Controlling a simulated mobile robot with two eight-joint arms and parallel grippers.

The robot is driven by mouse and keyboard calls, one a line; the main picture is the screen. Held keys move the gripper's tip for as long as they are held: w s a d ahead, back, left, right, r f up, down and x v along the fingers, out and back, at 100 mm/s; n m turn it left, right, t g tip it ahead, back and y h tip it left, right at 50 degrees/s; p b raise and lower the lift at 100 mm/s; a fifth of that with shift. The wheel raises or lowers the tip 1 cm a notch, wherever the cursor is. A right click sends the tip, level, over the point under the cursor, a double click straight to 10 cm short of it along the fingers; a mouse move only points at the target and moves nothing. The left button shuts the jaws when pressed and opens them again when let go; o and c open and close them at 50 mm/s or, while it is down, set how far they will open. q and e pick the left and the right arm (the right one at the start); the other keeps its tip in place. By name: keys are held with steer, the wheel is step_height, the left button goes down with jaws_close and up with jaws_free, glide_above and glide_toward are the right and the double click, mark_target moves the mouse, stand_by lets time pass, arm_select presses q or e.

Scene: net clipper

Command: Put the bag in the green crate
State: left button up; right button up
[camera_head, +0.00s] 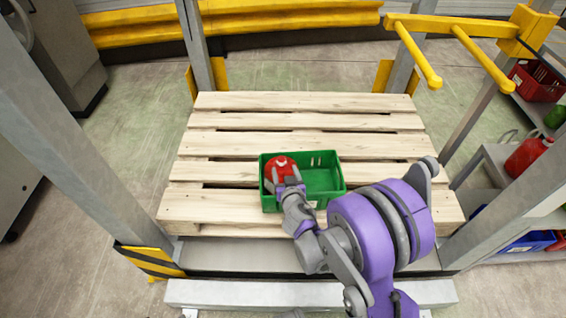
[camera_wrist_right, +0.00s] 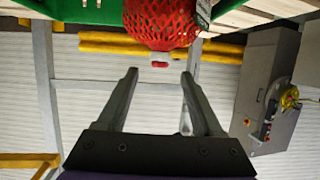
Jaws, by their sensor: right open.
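The bag is a red net bag (camera_head: 281,162) with a small red clip on it. In the head view it lies within the outline of the green crate (camera_head: 322,180), at the left end. The right gripper partly hides it, so its base is not visible. In the right wrist view the bag (camera_wrist_right: 163,20) shows at the top centre, with a pale label at its side. My right gripper (camera_head: 284,182) is open at the bag. Its fingers (camera_wrist_right: 160,75) stand apart with the clip between and just beyond the tips. My left gripper is not in view.
The crate stands on a wooden pallet (camera_head: 310,145) with free boards behind and left of it. Grey posts (camera_head: 70,130) and a yellow forked bar (camera_head: 450,27) frame the pallet. At right, shelves hold a red crate (camera_head: 536,82) and a red can (camera_head: 527,155).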

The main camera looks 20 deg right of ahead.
steer(key=s+r+g, duration=0.4)
steer(key=s+r, duration=0.1)
steer(key=s, duration=0.7)
steer(key=s+a+n+g+y, duration=0.1)
steer(key=s+a, duration=0.3)
steer(key=s, duration=0.5)
steer(key=s+a+n+g+y, duration=0.2)
steer(key=s+a+g, duration=0.2)
steer(key=s, duration=0.4)
steer(key=shift+s+r+y, duration=0.25)
steer(key=shift+s+y, duration=0.15)
